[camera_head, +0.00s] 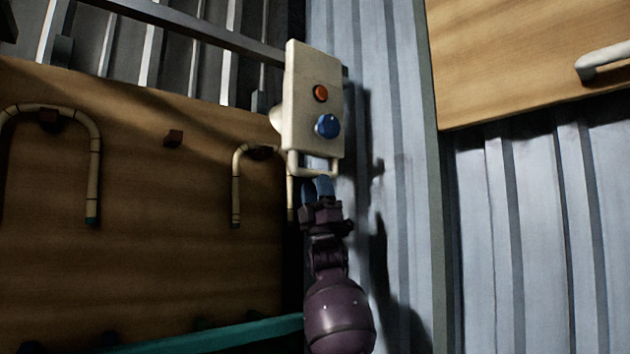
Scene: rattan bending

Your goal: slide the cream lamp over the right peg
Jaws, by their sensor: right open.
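A cream box (303,85) with a red button (320,93) and a blue knob (327,126) is in the upper middle, slightly tilted, with a thin cream loop (318,172) under it. I cannot tell whether this box is the cream lamp. A rounded cream part (276,118) shows behind its left edge. My right gripper (318,187), with blue fingertips, is open just below the loop; whether it touches the loop is unclear. A small brown peg (173,137) on the board is bare. Another peg (262,151) is under a bent cane. My left gripper is out of view.
A wooden board (150,240) fills the left, with bent cream canes (94,165) (237,190) hanging on it. A teal bar (215,336) runs along the bottom. A wooden panel (520,60) with a pale handle (605,60) is at upper right. Grey corrugated wall (530,220) lies behind.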

